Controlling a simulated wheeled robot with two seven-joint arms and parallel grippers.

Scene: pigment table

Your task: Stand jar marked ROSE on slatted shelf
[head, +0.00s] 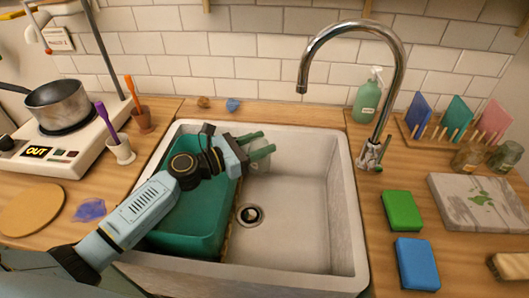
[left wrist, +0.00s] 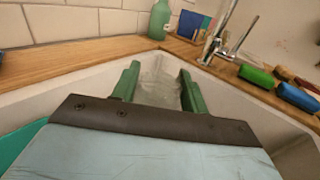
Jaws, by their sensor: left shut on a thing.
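My left gripper (head: 262,148) reaches over the sink and is shut on a clear glass jar (head: 259,164). In the left wrist view the jar (left wrist: 160,92) shows between the two green fingers of the gripper (left wrist: 158,82). No ROSE marking can be read on it. No slatted shelf can be clearly made out. My right gripper is not in view.
The white sink (head: 310,240) holds a green basin (head: 195,225) on its left. A tall faucet (head: 385,60) and a green soap bottle (head: 368,97) stand behind. A pegged rack (head: 430,133), sponges (head: 402,211) and a stained board (head: 480,205) occupy the right counter.

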